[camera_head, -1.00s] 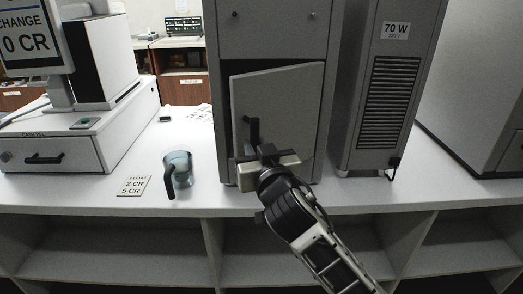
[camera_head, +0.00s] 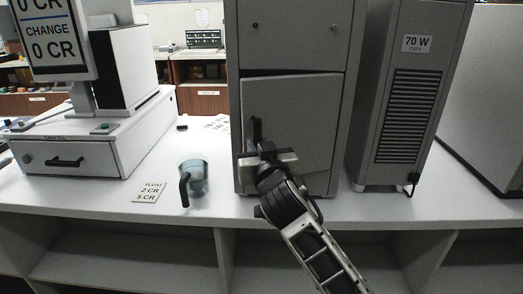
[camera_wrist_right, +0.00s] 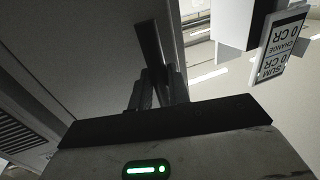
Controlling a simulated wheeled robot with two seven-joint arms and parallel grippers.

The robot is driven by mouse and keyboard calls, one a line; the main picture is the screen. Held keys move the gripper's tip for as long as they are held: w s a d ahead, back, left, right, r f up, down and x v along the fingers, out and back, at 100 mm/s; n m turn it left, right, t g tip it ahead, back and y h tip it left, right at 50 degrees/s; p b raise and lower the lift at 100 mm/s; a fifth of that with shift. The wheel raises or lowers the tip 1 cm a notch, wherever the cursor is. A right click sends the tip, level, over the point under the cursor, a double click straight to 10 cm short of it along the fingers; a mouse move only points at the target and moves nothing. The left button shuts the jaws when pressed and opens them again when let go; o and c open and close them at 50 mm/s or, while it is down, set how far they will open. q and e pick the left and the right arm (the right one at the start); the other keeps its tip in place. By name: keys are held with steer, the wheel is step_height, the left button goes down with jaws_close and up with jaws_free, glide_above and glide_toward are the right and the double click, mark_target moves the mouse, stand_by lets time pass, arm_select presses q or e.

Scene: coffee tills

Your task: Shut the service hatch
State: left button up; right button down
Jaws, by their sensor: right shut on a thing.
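The service hatch (camera_head: 300,115) is a grey door low on the front of a tall grey machine (camera_head: 290,35). It stands almost in line with the front, with a thin dark gap along its top edge; I cannot tell whether it is fully shut. Its dark upright handle (camera_head: 257,128) is near the left edge. My right gripper (camera_head: 254,147) is shut on this handle. In the right wrist view, the dark handle (camera_wrist_right: 150,45) runs down between the fingers of my right gripper (camera_wrist_right: 158,88). My left gripper is not in view.
A grey vented unit marked 70 W (camera_head: 405,110) stands close on the right. A blue-grey jug (camera_head: 197,178), a float card (camera_head: 149,192) and a till with a drawer (camera_head: 70,160) are on the white counter to the left. Open shelves (camera_head: 130,265) lie below.

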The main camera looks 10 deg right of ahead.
mark_target(250, 136)
steer(key=shift+a, duration=0.15)
steer(key=shift+w+a+b, duration=0.2)
steer(key=shift+w+b, duration=0.7)
steer(key=shift+w, duration=1.9)
steer(key=shift+w, duration=0.5)
steer(key=c, duration=1.7)
jaws_free()
steer(key=shift+w, duration=0.15)
steer(key=shift+c, duration=0.2)
steer(key=o, duration=0.5)
